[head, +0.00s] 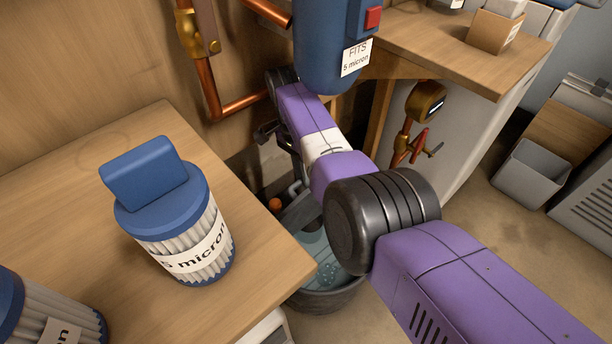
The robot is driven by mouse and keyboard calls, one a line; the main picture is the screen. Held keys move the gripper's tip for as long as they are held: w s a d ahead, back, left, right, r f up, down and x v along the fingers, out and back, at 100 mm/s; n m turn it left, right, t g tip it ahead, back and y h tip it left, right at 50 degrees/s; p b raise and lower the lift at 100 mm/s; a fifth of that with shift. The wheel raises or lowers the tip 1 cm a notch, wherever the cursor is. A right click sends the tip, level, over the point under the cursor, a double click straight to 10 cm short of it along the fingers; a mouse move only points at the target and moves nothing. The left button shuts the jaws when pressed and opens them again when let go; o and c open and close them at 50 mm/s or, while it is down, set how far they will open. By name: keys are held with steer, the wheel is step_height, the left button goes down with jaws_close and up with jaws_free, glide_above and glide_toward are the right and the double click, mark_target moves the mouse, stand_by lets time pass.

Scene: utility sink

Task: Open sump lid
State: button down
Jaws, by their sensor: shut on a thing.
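The sump (335,298) is a dark round basin on the floor below the wooden bench, partly hidden by the bench edge and my arm. A grey tilted part that looks like its lid (300,212) shows at its back, and the pale blue-grey inside shows below it. My purple arm reaches in from the lower right and bends back down behind itself. My gripper (290,150) is small, dark and partly hidden by the arm, above the lid. It is shut on the lid, though the contact point is hard to see.
A blue-capped pleated filter (185,235) stands on the left bench (270,250), with another (50,315) at its corner. A blue filter housing (333,45) hangs close above my arm. Copper pipes (208,90) run along the wall. A brass gauge (425,102) and valve are to the right.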

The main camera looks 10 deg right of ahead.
steer(key=shift+s+a+f, duration=0.2)
steer(key=shift+s+f, duration=0.05)
steer(key=shift+f, duration=0.05)
steer(key=c, duration=1.4)
jaws_free()
steer(key=shift+w+r, duration=0.15)
steer(key=shift+d+r, duration=0.1)
steer(key=shift+d, duration=0.05)
steer(key=shift+d, duration=0.1)
